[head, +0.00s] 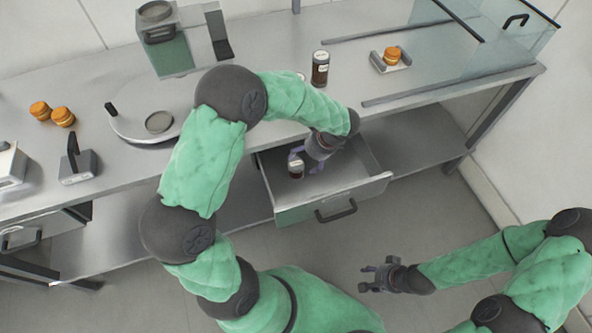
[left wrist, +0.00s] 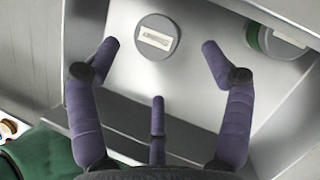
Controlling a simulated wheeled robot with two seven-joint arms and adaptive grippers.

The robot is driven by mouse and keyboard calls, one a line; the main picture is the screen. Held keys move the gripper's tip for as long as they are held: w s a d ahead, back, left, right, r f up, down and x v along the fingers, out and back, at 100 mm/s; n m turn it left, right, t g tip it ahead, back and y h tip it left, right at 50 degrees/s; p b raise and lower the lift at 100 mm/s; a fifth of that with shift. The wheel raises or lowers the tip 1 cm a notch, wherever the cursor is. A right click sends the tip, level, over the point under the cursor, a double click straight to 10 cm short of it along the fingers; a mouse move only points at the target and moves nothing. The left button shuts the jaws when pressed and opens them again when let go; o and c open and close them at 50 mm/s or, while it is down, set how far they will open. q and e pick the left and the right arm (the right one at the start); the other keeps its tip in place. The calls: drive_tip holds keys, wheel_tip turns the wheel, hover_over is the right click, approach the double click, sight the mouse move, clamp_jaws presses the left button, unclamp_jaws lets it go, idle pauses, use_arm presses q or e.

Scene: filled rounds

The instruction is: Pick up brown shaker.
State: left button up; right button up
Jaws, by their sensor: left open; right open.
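A brown shaker (head: 296,169) with a pale top stands in the open drawer (head: 352,190). A round grey lid with a light label (left wrist: 157,37) shows from above in the left wrist view, apparently this shaker's top. My left gripper (head: 307,158) is open above the drawer. In the left wrist view its purple fingers (left wrist: 160,62) are spread, with the lid just beyond and between the tips, seemingly not touched. Another dark brown shaker (head: 320,69) stands upright on the counter. My right gripper (head: 371,277) is open and empty, above the floor in front of the drawer.
The drawer walls are close around my left gripper. The counter (head: 258,60) holds orange round items (head: 62,116), a small tray (head: 376,63) and a glass case (head: 510,45).

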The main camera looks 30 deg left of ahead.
sight(297, 164)
use_arm(q)
drive_tip(key=x, duration=0.2)
drive_tip(key=shift+a+f+b, duration=0.2)
drive_tip(key=shift+f+b, duration=0.1)
drive_tip(key=shift+f, duration=0.05)
drive_tip(key=b+x, duration=0.2)
drive_tip(key=x, duration=0.2)
drive_tip(key=shift+s+a, duration=0.15)
drive_tip(key=shift+s, duration=0.05)
drive_tip(key=shift+a+f, duration=0.25)
drive_tip(key=shift+f, duration=0.1)
drive_tip(key=shift+r, duration=0.1)
drive_tip(key=c, duration=1.2)
